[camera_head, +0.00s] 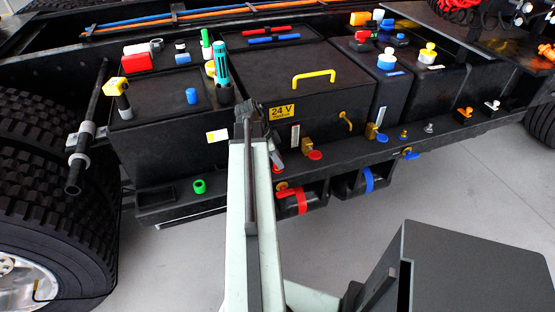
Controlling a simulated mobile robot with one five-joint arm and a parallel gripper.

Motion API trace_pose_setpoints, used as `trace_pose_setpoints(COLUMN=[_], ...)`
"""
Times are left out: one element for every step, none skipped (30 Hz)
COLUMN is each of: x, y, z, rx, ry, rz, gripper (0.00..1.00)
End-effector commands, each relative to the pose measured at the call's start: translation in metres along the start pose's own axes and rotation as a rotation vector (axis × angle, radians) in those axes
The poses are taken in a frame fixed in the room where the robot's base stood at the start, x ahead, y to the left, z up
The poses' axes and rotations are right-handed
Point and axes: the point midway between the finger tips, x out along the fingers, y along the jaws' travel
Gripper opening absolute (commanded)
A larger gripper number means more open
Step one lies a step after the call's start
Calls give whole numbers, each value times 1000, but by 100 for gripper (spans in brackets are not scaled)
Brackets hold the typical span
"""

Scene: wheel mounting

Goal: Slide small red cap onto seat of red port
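My arm reaches forward from the bottom, and my gripper (250,112) is dark and small at its far end, in front of the black box with the 24 V label. I cannot make out its fingers or whether it holds anything. A small red round piece (315,155) sits on the ledge right of my arm, beside a brass fitting (307,144). Lower down, a brass piece with red on it (284,187) shows near a red-banded black cylinder (300,202). I cannot tell which red piece is the cap or the port.
Blue round pieces (383,138) stand by another brass fitting. A green ring (199,186) lies on the left ledge. Several colored parts and a yellow handle (314,77) are on the box tops. A large tire (50,190) is at left.

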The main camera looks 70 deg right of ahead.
Motion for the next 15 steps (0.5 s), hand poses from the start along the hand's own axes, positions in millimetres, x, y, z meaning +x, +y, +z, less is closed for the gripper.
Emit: trace_pose_setpoints(x=[0,0,0,0,0,0,0,0,0,0,0,-1,-2,-4,-7], y=[0,0,0,0,0,0,0,0,0,0,0,0,0,0,0], z=[0,0,0,0,0,0,0,0,0,0,0,0,0,0,-1], rx=[0,0,0,0,0,0,0,0,0,0,0,0,0,-1,-1], ry=[0,0,0,0,0,0,0,0,0,0,0,0,0,0,0], rz=[0,0,0,0,0,0,0,0,0,0,0,0,0,0,0], gripper=[41,49,52,52,52,52,52,52,52,52,52,52,52,52,52])
